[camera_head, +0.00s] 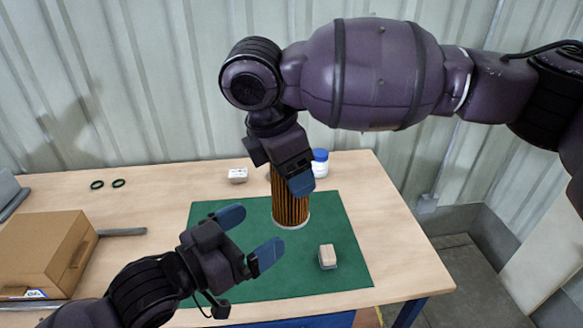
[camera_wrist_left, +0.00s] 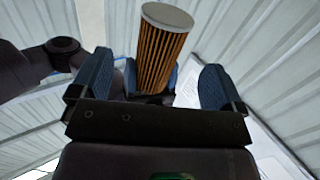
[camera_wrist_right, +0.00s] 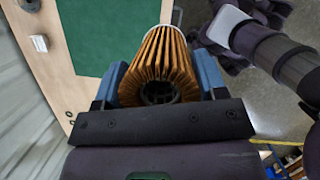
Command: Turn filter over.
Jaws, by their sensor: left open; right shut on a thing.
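The filter (camera_head: 288,200) is a brown-orange pleated cylinder with a pale end cap pointing down. My right gripper (camera_head: 280,172) is shut around its upper part and holds it roughly upright above the green mat (camera_head: 335,215). In the right wrist view the filter (camera_wrist_right: 158,58) sits between the fingers, its end with a dark opening facing the camera. My left gripper (camera_head: 248,236) is open and empty, lower and left of the filter, with its fingers towards it. In the left wrist view the filter (camera_wrist_left: 160,58) and its round cap face show beyond the open fingers, apart from them.
A beige block (camera_head: 327,255) lies on the mat. Two green rings (camera_head: 118,183) and a cardboard box (camera_head: 40,250) are on the left. The table's right side is clear.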

